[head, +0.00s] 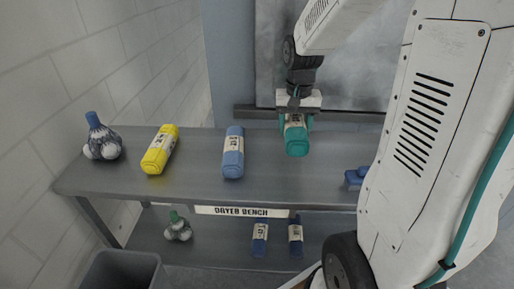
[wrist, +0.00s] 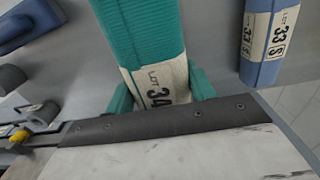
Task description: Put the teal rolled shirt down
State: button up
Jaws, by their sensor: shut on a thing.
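The teal rolled shirt (head: 297,141) is in my gripper (head: 296,118), over the right part of the dryer bench (head: 200,190) in the head view. It has a pale paper band printed "LOT 34". In the wrist view the teal roll (wrist: 145,35) runs away from my gripper (wrist: 160,98), whose teal fingers close on its banded end. I cannot tell whether the roll touches the bench top.
The lower shelf holds two dark blue rolls (head: 260,238) and a green-topped bundle (head: 178,228). A grey bin (head: 120,272) stands in front.

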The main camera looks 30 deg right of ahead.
aim_at(295, 120)
notch_tip(295, 120, down, 9)
jog(key=shift+r, duration=0.15)
dwell(0.4)
jog(key=shift+f, duration=0.2)
jog(key=o, duration=1.1)
jog(key=shift+r, duration=0.15)
notch_tip(295, 120, up, 12)
jog(key=shift+a+f, duration=0.1)
jog(key=s+a+r+n, duration=0.1)
jog(key=s+a, duration=0.1)
jog(key=s+a+r, duration=0.2)
jog(key=a, duration=0.1)
jog(key=s+a+r+n, duration=0.1)
jog(key=s+a+r, duration=0.1)
jog(key=shift+s+a+r+n+t, duration=0.15)
jog(key=shift+s+n+t, duration=0.15)
jog(key=shift+s, duration=0.05)
jog(key=s+a+r+n, duration=0.1)
jog(key=s+a+n, duration=0.3)
jog(key=s, duration=0.9)
jog(key=a, duration=0.3)
jog(key=shift+r+t, duration=0.15)
jog(key=shift+t, duration=0.15)
